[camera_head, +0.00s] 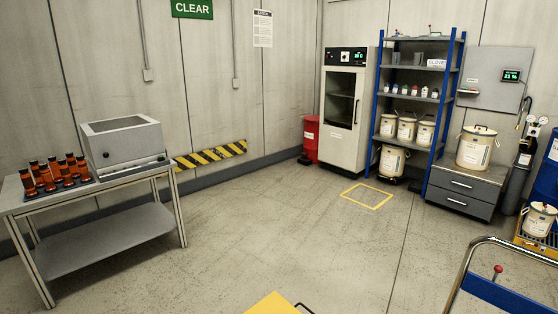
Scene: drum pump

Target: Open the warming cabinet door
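A thin vertical handle (356,112) shows on the right side of the door. Shelves show dimly behind the glass. The cabinet is well away from me across the room. Neither of my grippers is in view.
A grey table (110,240) with amber bottles (58,172) stands left. A blue shelf rack (380,105) is right of the cabinet, a red drum (311,136) left. A yellow floor outline (367,196) lies before it. A cart rail (466,262) is at lower right. The middle floor is clear.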

